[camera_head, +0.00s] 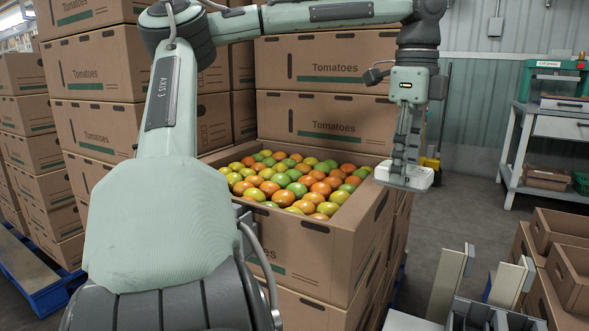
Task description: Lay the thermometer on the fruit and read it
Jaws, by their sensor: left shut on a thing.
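My left gripper (405,176) points down and is shut on a flat white device, which looks like the thermometer (424,178). The fingers cover part of it, and no reading can be made out. The fruit (290,183) is a layer of green, yellow, orange and red tomatoes filling an open cardboard box (335,240). The gripper and device appear to the right of the fruit, by the box's right rim in the picture. The device does not appear to lie on the fruit.
Stacked tomato cartons (325,70) stand behind and left of the open box. A bench (560,125) stands at the far right. Floor shows between box and bench.

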